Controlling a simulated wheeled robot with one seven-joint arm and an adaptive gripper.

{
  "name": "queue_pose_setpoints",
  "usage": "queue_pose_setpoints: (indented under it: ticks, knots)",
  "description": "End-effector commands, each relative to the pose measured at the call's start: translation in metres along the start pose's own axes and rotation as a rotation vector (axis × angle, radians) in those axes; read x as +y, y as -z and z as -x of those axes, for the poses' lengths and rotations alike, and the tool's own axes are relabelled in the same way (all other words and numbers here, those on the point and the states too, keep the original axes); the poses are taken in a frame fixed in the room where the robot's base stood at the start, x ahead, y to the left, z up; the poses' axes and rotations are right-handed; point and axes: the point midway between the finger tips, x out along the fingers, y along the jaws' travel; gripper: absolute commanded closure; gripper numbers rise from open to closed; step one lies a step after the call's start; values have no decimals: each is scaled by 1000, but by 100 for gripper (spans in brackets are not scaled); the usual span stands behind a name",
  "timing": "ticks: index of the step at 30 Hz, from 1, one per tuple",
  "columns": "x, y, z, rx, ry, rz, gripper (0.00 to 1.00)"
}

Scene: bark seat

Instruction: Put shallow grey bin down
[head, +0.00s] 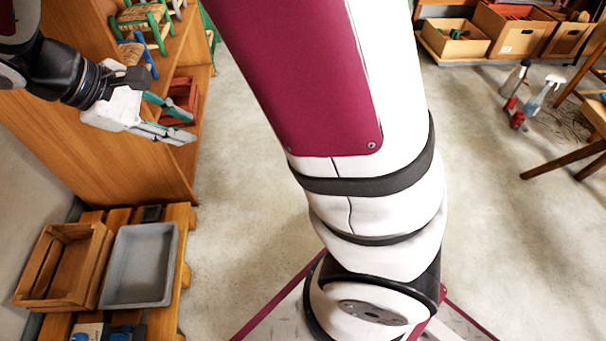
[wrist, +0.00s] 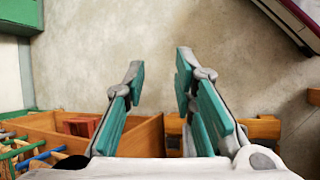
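The shallow grey bin (head: 140,268) rests upright on a slatted wooden bench (head: 180,226) at the lower left of the head view. It looks empty, and its left side is beside a wooden crate. My gripper (head: 191,127) is above and beyond the bin, in front of the wooden shelf unit, apart from the bin. In the wrist view my gripper (wrist: 158,67) has its two teal-padded fingers spread with nothing between them. I cannot make out the bin in the wrist view.
The wooden crate (head: 66,264) and small dark and blue items (head: 108,331) share the bench. The shelf unit (head: 110,135) holds small stools (head: 143,22) and a red crate (head: 181,100). Boxes (head: 453,39), spray bottles (head: 543,95) and a chair are at right. Floor between is clear.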

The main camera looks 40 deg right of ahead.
Motion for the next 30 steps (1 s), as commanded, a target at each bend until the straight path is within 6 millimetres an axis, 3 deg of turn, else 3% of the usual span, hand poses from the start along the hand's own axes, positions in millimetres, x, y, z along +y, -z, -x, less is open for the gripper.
queue_pose_setpoints:
  ticks: [1, 6, 15, 21, 25, 30]
  knots:
    - [2, -25, 4, 17, 38, -54, 75]
    - [-7, -94, 12, 60, 165, -210, 75]
    - [-54, -193, 15, 156, 369, -474, 75]
    - [-100, -233, 12, 229, 483, -628, 75]
    - [-122, -245, 9, 267, 533, -695, 75]
    - [-137, -251, 8, 290, 564, -737, 75]
